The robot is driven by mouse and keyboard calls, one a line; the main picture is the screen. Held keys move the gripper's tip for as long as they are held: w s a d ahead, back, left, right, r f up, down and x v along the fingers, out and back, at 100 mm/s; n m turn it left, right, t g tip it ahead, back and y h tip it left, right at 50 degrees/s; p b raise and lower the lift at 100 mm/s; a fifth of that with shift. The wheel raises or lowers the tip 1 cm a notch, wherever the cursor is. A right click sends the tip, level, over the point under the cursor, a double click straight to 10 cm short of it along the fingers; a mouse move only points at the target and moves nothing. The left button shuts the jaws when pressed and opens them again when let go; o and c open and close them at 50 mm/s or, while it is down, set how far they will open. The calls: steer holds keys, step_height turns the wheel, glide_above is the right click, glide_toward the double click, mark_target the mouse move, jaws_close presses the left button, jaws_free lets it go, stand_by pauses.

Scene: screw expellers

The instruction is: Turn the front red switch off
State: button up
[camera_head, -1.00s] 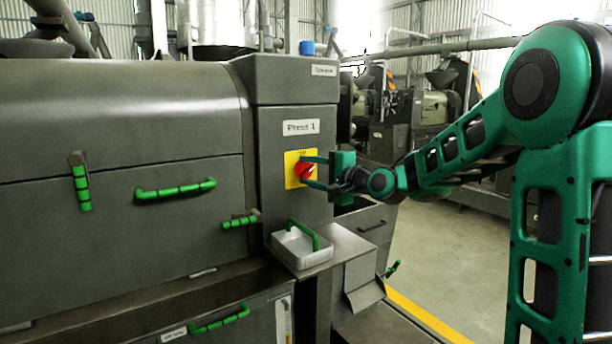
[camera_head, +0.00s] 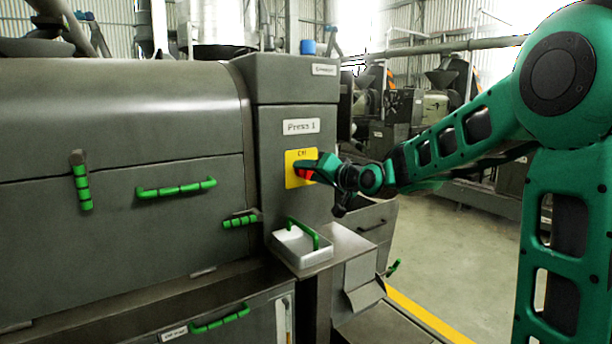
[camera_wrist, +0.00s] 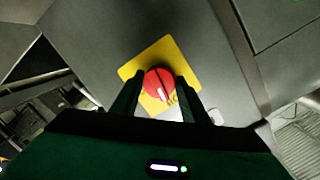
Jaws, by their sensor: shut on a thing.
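The red switch (camera_head: 305,174) is a round knob on a yellow plate (camera_head: 292,181), on the front face of the grey cabinet labelled "Press 1". My gripper (camera_head: 311,170) is at the switch and partly hides it in the head view. In the wrist view the red switch (camera_wrist: 159,84) sits between the two fingertips of my gripper (camera_wrist: 161,84), one finger on each side. The gripper is shut on it. The yellow plate (camera_wrist: 131,71) looks tilted in the wrist view. A pale mark shows on the knob.
A metal tray with a green handle (camera_head: 302,251) stands on a ledge below the switch. Green handles (camera_head: 176,189) stick out from the large grey machine (camera_head: 110,120) at left. Open floor (camera_head: 450,250) lies to the right, with more machines behind.

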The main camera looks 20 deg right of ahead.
steer(key=shift+f+n, duration=0.4)
steer(key=shift+n, duration=0.2)
steer(key=o, duration=1.1)
steer(key=shift+r, duration=0.15)
steer(key=v, duration=1)
steer(key=shift+s+r, duration=0.1)
steer(key=shift+s, duration=0.2)
